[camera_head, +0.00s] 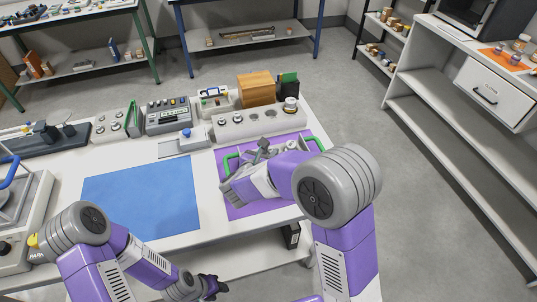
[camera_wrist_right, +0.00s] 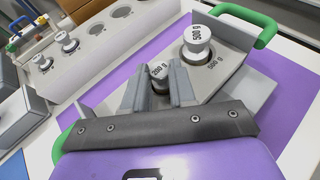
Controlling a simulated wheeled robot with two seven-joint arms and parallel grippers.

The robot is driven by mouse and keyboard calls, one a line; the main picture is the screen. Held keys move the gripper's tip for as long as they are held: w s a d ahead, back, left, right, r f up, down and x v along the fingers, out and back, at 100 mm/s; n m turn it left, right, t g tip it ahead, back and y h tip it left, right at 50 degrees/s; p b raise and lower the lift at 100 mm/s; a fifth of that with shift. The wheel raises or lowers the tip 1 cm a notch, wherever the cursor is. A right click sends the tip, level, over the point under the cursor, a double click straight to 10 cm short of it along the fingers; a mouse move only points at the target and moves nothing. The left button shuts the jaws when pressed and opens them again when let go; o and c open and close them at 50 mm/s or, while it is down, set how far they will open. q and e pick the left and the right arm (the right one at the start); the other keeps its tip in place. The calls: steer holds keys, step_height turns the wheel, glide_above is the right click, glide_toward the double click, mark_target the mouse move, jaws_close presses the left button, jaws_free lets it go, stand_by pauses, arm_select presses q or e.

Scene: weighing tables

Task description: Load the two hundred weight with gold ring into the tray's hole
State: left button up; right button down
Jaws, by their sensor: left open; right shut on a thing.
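In the right wrist view the grey tray (camera_wrist_right: 240,88) lies on a purple mat (camera_wrist_right: 289,117), with green handles at opposite ends. My right gripper (camera_wrist_right: 155,90) is over the tray, its fingers shut on the weight marked 200 g (camera_wrist_right: 158,71). The fingers hide its lower part, so I cannot tell whether it is in the hole, and no gold ring is clear. A 500 g weight (camera_wrist_right: 196,42) stands upright in the tray near the far handle. In the head view my arm covers part of the tray. My left gripper (camera_head: 212,287) is open and empty, low near the table's front edge.
A long pale block (camera_head: 260,121) with several holes and a few weights stands behind the tray. Left of it are a small scale (camera_head: 183,143) and a grey control box (camera_head: 168,115). A wooden box (camera_head: 256,89) stands behind. The blue mat (camera_head: 140,196) is clear.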

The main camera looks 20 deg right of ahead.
steer(key=shift+f, duration=0.1)
steer(key=c, duration=0.9)
jaws_free()
steer(key=shift+s+a+r, duration=0.1)
steer(key=shift+r, duration=0.15)
steer(key=p+v, duration=0.3)
steer(key=v, duration=0.8)
steer(key=shift+s+a+r, duration=0.1)
steer(key=shift+s, duration=0.2)
